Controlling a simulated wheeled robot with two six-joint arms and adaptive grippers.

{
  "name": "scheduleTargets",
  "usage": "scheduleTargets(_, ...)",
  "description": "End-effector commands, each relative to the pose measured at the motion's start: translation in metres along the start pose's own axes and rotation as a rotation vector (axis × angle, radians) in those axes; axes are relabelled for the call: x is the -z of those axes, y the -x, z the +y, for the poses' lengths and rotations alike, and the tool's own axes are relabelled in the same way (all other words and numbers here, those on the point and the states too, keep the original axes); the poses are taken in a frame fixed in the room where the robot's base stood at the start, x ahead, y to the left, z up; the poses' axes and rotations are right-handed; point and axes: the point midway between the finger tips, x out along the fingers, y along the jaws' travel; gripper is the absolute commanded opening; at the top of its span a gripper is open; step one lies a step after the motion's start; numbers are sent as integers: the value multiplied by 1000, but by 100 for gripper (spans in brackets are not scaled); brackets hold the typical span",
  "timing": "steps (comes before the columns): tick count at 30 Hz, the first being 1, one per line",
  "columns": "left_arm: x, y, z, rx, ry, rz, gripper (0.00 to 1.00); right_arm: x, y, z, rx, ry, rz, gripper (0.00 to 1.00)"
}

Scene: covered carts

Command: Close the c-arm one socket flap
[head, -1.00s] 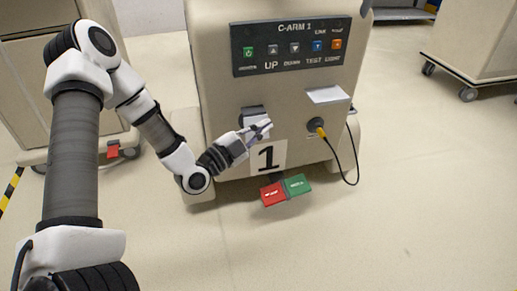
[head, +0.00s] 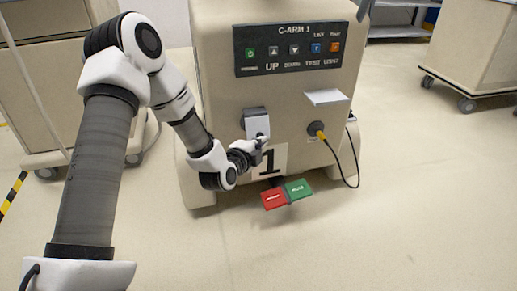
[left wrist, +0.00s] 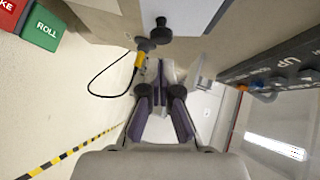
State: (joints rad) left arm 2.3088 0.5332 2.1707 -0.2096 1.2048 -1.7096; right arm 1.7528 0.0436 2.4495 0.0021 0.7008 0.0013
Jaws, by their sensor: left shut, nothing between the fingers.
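The C-arm 1 cart (head: 215,95) stands ahead with its front panel facing me. Its left socket flap (head: 257,121), a grey plate, lies over the left socket place, with a dark edge at its top and left. I cannot tell whether it is flush. My left gripper (head: 264,145) is shut and empty at the flap's lower edge; whether it touches is unclear. In the left wrist view the fingers (left wrist: 161,82) point at the cart, with a pale plate beside them. My right gripper is not in view.
Right of the flap, a yellow plug (head: 320,132) with a hanging cable (head: 352,165) sits in a socket under a raised white plate (head: 326,97). Red (head: 273,198) and green (head: 298,189) pedals stick out below.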

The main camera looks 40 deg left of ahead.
Motion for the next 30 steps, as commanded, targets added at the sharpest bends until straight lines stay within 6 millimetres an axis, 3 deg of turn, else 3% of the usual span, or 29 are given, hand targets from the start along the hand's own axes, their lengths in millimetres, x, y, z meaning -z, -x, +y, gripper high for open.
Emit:
scheduleTargets(3,-10,-10,2,1,1,0,0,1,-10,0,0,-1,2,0)
scheduleTargets(16,-14,-13,1,5,-7,1,0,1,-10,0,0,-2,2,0)
scheduleTargets(22,-21,-22,14,125,-120,2,0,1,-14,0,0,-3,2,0)
scheduleTargets(27,-27,-29,13,179,-163,2,0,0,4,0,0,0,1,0)
scheduleTargets(30,-29,-31,17,179,-161,2,0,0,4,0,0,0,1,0)
